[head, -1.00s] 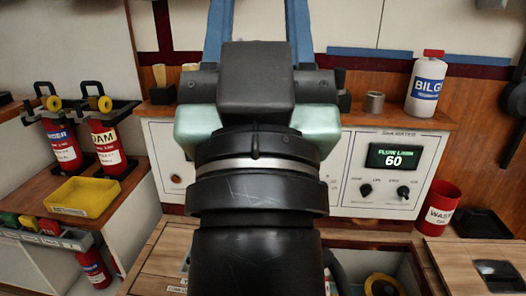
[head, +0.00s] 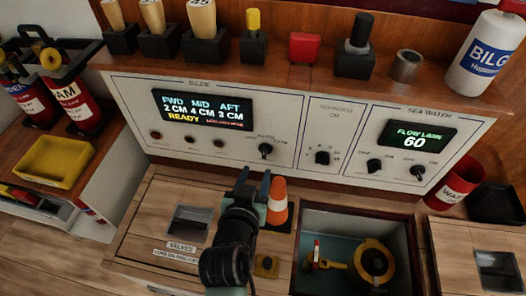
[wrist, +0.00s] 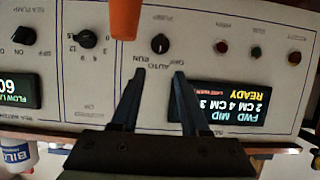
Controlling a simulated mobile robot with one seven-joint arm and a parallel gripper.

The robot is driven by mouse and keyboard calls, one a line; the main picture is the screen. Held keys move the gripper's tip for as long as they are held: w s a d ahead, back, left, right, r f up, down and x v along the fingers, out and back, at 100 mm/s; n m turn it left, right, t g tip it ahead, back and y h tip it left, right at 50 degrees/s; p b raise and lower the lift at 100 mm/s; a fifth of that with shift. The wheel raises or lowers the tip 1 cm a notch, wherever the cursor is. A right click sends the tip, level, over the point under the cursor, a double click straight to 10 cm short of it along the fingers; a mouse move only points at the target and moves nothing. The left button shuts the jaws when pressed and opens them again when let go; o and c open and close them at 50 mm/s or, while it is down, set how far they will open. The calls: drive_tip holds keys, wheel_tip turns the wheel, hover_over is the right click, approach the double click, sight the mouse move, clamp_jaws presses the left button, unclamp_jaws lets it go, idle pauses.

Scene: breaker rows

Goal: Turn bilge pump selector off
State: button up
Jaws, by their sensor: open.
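The bilge pump selector (head: 265,150) is a small black rotary knob at the lower right of the white BILGE panel (head: 130,105). In the wrist view, which shows the panel upside down, the selector (wrist: 160,43) has OFF, AUTO and RUN labels around it. I cannot clearly tell which label its pointer faces. My gripper (head: 253,178) is open and empty, below and in front of the selector in the head view. In the wrist view my gripper (wrist: 158,74) has its two fingers apart, with the knob just beyond the gap between their tips, apparently not touching.
The bilge display (head: 207,109) reads FWD 2, MID 4, AFT 3 CM, READY. Other knobs (head: 322,157) are to the right. An open hatch (head: 312,222) with a yellow valve (head: 375,262) lies at lower right.

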sight(264, 149)
drive_tip(key=b+x, duration=0.3)
drive_tip(key=x, duration=0.7)
drive_tip(key=shift+w, duration=0.15)
drive_tip(key=shift+c, duration=0.3)
clamp_jaws()
